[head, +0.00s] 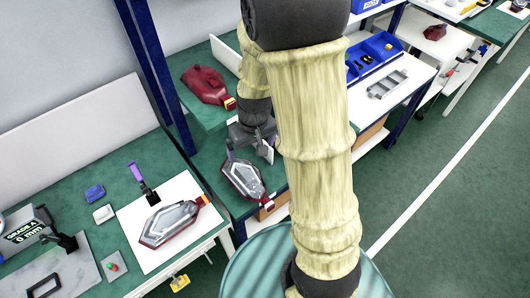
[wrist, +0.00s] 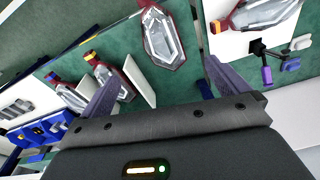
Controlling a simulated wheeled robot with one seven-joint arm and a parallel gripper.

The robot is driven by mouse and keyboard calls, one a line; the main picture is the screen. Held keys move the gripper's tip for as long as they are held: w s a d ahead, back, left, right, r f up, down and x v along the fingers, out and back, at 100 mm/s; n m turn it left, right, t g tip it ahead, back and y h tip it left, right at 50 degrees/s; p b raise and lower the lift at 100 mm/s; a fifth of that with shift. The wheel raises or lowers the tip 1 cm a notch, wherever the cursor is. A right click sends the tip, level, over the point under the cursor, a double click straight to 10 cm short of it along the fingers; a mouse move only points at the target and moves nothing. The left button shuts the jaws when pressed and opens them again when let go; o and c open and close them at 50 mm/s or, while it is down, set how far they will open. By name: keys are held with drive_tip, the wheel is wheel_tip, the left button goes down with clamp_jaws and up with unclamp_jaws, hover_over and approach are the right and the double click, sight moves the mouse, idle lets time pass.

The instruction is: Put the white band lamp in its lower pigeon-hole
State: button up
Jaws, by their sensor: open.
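A clear-and-red lamp lies on the green bench top in the head view (head: 243,178) and ahead of my jaws in the wrist view (wrist: 163,38). Its neck end looks pale, and I take it for the white band lamp, but the band is too small to be sure. My gripper (head: 249,153) is open and empty above and behind this lamp. In the wrist view its two fingers (wrist: 160,72) stand wide apart, with the lamp beyond their tips. I cannot make out the lower pigeon-hole for certain; a white upright divider (wrist: 138,80) stands left of the lamp.
Another lamp (head: 170,222) with an orange band lies on a white sheet on the left table. A red lamp (head: 205,85) with a yellow-orange band lies behind my gripper. My arm hides the middle.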

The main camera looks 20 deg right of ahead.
drive_tip(key=s+d+r+m+t, duration=0.1)
drive_tip(key=s+r, duration=0.5)
drive_tip(key=s, duration=0.1)
drive_tip(key=shift+s+m, duration=0.4)
drive_tip(key=shift+r, duration=0.1)
idle(0.9)
